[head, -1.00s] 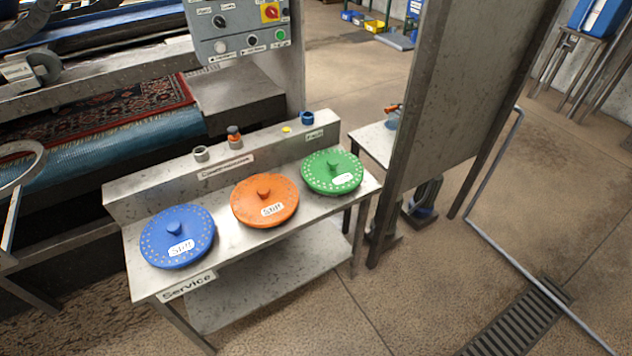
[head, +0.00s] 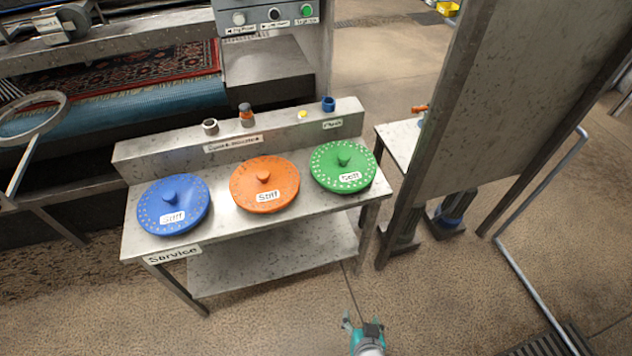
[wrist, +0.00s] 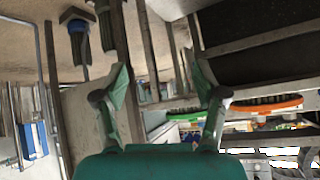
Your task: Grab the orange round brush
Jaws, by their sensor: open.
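The orange round brush (head: 250,189) lies flat on the metal service table (head: 222,222), knob up and labelled "Stiff", between a blue round brush (head: 186,212) and a green round brush (head: 327,177). My gripper (head: 361,322) is at the bottom of the head view, in front of the table's right end and apart from the brushes. In the wrist view its two teal fingers are spread with nothing between them (wrist: 160,82). That view looks upside down; the orange brush's bristly edge (wrist: 267,105) shows right of the fingers, and the green edge (wrist: 184,116) shows partly behind one.
A raised back ledge (head: 130,155) holds small nozzles. A tall metal panel (head: 520,110) stands right of the table, beside a small side table (head: 400,142). A machine with a rug (head: 130,75) is behind. The floor in front is clear.

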